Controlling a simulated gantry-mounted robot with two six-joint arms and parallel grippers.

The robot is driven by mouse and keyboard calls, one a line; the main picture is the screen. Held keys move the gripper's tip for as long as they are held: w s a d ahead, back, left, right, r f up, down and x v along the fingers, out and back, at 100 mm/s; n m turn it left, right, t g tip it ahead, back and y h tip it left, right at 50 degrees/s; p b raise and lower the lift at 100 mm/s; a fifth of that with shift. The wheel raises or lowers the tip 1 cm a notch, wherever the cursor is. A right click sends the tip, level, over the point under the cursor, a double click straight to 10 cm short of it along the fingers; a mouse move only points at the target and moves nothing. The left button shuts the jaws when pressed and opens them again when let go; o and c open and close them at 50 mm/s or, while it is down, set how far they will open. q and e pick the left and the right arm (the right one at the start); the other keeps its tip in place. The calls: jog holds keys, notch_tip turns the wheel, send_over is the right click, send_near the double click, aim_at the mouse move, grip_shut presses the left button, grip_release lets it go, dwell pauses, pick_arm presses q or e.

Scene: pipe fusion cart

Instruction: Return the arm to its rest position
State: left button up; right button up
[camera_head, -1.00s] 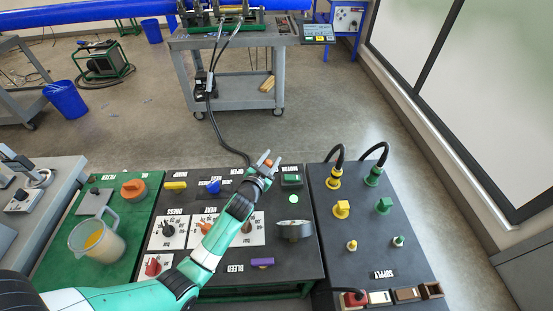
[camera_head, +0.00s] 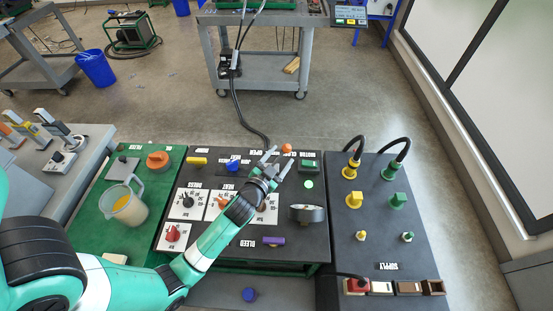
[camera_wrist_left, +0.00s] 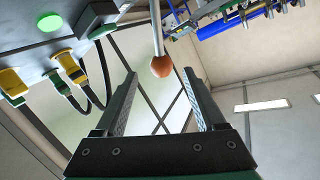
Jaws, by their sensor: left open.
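My left arm, green and white, comes in from the lower left in the head view. Its gripper (camera_head: 272,165) is above the back right part of the black control panel (camera_head: 240,228). The two jaws stand apart with nothing between them. An orange ball knob (camera_head: 286,148) is just beyond the fingertips. In the left wrist view the open gripper (camera_wrist_left: 163,95) frames the orange knob (camera_wrist_left: 162,66), which sits on a metal rod; I cannot tell how near it is. My right gripper is not in view.
A green board (camera_head: 85,215) holds a jug (camera_head: 125,205) and an orange cap (camera_head: 158,160). A black supply panel (camera_head: 384,245) with yellow and green connectors stands right. A lit green lamp (camera_head: 309,184) and a round gauge (camera_head: 306,213) are near the gripper. A grey cart (camera_head: 262,75) stands behind.

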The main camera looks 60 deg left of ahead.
pick_arm(q)
jog(key=v, duration=0.3)
jog(key=shift+d, duration=0.1)
dwell(0.4)
